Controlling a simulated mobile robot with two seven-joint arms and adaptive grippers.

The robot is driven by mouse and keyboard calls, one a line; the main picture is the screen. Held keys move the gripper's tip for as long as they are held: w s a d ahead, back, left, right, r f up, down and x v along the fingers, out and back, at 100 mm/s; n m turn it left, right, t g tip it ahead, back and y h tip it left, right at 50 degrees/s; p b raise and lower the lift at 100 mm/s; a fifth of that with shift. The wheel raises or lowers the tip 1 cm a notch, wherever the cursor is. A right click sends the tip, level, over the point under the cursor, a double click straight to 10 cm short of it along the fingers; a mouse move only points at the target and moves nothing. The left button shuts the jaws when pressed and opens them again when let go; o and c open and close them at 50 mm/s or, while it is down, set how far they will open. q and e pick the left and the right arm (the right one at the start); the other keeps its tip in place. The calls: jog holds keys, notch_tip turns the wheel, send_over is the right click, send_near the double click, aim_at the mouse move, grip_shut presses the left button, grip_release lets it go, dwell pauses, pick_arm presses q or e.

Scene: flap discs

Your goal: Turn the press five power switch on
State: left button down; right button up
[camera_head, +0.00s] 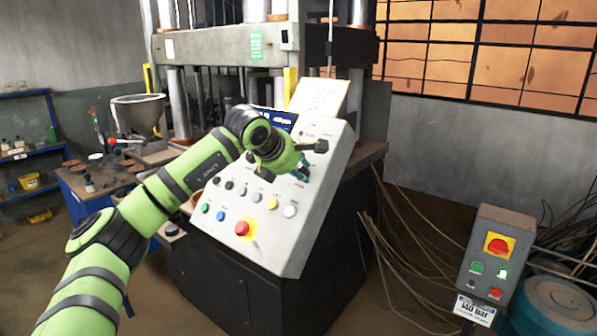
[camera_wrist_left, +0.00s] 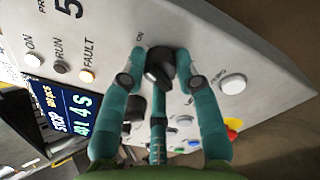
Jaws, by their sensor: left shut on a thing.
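The press five control panel (camera_head: 265,235) is a light sloped box on the press. In the left wrist view the panel (camera_wrist_left: 215,40) carries a large "5". My left gripper (camera_head: 302,172) is at the panel's upper right part and hides the switch in the head view. In the left wrist view its teal fingers (camera_wrist_left: 160,82) are closed around a black rotary switch (camera_wrist_left: 159,66). An "ON" mark is printed beside this switch. The knob's exact pointing is partly hidden by the fingers. My right gripper is not in view.
A red button (camera_head: 242,229) and several coloured buttons sit low on the panel. A grey box (camera_head: 494,260) with a red switch stands at right, near loose cables (camera_head: 420,235).

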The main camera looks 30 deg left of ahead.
pick_arm(q)
jog(key=shift+f+m, duration=0.25)
jog(key=shift+m, duration=0.25)
jog(key=c, duration=0.9)
grip_release()
jog(key=shift+r, duration=0.1)
jog(key=shift+s+r, duration=0.1)
jog(key=shift+r, duration=0.05)
jog(key=v, duration=1.1)
jog(key=shift+s+r, duration=0.2)
jog(key=shift+s, duration=0.15)
